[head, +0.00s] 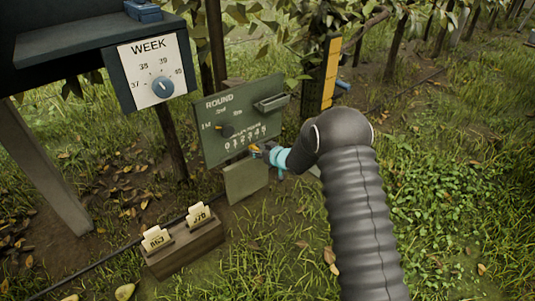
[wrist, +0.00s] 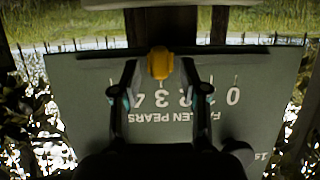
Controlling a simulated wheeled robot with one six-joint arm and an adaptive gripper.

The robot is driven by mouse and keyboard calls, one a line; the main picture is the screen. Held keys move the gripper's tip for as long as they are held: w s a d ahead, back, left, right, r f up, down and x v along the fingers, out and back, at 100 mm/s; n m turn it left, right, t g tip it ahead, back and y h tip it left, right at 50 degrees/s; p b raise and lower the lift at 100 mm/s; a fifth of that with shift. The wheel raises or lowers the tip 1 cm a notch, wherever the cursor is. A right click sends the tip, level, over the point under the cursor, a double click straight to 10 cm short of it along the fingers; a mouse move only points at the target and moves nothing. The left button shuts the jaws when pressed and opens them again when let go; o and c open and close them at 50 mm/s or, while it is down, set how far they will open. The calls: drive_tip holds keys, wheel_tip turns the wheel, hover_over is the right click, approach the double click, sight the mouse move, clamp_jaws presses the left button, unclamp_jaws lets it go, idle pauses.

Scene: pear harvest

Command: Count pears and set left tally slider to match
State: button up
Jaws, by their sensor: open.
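The tally slider has a yellow-orange knob (wrist: 160,62) on the green board (wrist: 270,75). The wrist view shows the board upside down, with the words FALLEN PEARS and a numeral row with 0 at the right. The knob stands near the 3. My gripper (wrist: 159,76) is open, with one finger on each side of the knob; I cannot tell whether either touches it. In the head view my gripper (head: 262,151) reaches the lower right of the green board (head: 213,113), partly hiding the numerals. Yellow pears (head: 124,292) lie in the grass at the bottom left, one cut by the frame edge.
A WEEK dial (head: 162,86) hangs at the upper left. A wooden card box (head: 183,252) stands on the ground below. A yellow-faced post (head: 331,72) rises behind my arm.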

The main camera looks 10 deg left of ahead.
drive_tip(key=v, duration=0.9)
drive_tip(key=shift+s+d+r, duration=0.15)
drive_tip(key=shift+s+d, duration=0.05)
drive_tip(key=shift+s, duration=0.05)
drive_tip(key=s+d+f+m+g+h, duration=0.2)
drive_tip(key=s+d+f+h, duration=0.1)
drive_tip(key=d+f+h, duration=0.45)
drive_tip(key=s+d+r+m+g+h, duration=0.2)
drive_tip(key=s+d+r, duration=0.3)
drive_tip(key=s+d, duration=0.3)
drive_tip(key=s+d+r+m+p, duration=0.2)
drive_tip(key=s+d+r, duration=0.1)
drive_tip(key=s+r, duration=0.7)
drive_tip(key=s+d+r+m+p, duration=0.1)
drive_tip(key=s+d+r, duration=0.3)
drive_tip(key=s+r, duration=0.7)
drive_tip(key=s+d+r+m+p, duration=0.2)
drive_tip(key=s+d+r+p, duration=0.1)
drive_tip(key=s+r, duration=0.7)
drive_tip(key=shift+s+d+r+m+t, duration=0.15)
drive_tip(key=shift+d+r+m+t, duration=0.1)
drive_tip(key=shift+r+m+t, duration=0.05)
